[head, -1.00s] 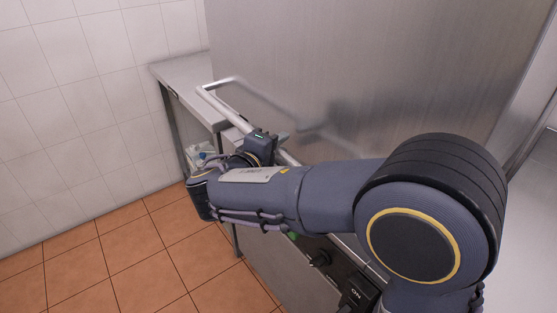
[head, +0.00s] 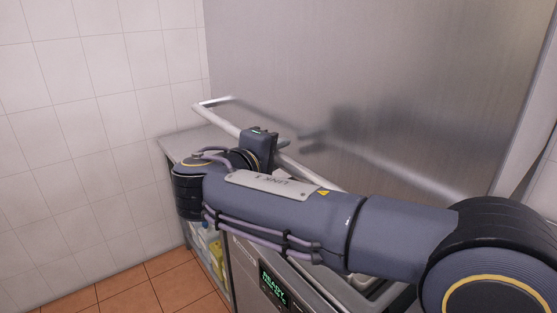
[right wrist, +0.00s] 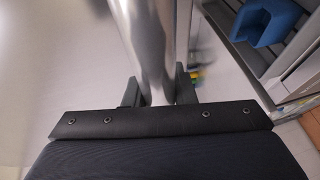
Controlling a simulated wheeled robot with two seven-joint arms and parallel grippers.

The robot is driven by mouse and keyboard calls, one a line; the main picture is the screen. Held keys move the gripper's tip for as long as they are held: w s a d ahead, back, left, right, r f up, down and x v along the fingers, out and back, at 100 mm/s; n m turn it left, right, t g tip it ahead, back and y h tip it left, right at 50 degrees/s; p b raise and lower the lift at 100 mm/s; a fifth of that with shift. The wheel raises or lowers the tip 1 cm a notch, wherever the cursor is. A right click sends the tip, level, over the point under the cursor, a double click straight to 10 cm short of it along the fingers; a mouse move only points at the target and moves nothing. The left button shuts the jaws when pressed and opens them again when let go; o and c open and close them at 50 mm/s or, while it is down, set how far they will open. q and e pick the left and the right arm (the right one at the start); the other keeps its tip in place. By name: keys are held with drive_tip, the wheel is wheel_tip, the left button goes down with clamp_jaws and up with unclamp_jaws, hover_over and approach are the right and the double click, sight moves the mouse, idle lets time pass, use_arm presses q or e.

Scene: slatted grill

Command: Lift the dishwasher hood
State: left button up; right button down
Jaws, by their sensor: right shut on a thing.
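The dishwasher hood (head: 400,70) is a large brushed-metal box filling the upper right of the head view. A round metal bar handle (head: 222,121) runs along its front; the bar also shows large in the right wrist view (right wrist: 148,45). My right gripper (head: 280,143) is shut on the handle bar, its dark fingers on both sides of it in the wrist view (right wrist: 158,92). My right arm hides part of the bar and the machine below. An opening shows under the hood at the lower right, with its inside mostly hidden. My left gripper is not in view.
A lit display panel (head: 274,290) sits on the machine's front below my arm. A metal side table (head: 180,145) stands at the left, with containers (head: 208,243) on its lower shelf. The tiled wall (head: 95,120) bounds the left side.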

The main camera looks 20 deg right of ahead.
drive_tip(key=shift+r, duration=0.2)
drive_tip(key=c, duration=1.2)
unclamp_jaws()
drive_tip(key=b+v, duration=0.1)
drive_tip(key=v, duration=0.6)
drive_tip(key=shift+s+a+b, duration=0.25)
drive_tip(key=shift+a+b, duration=0.05)
drive_tip(key=shift+b, duration=0.05)
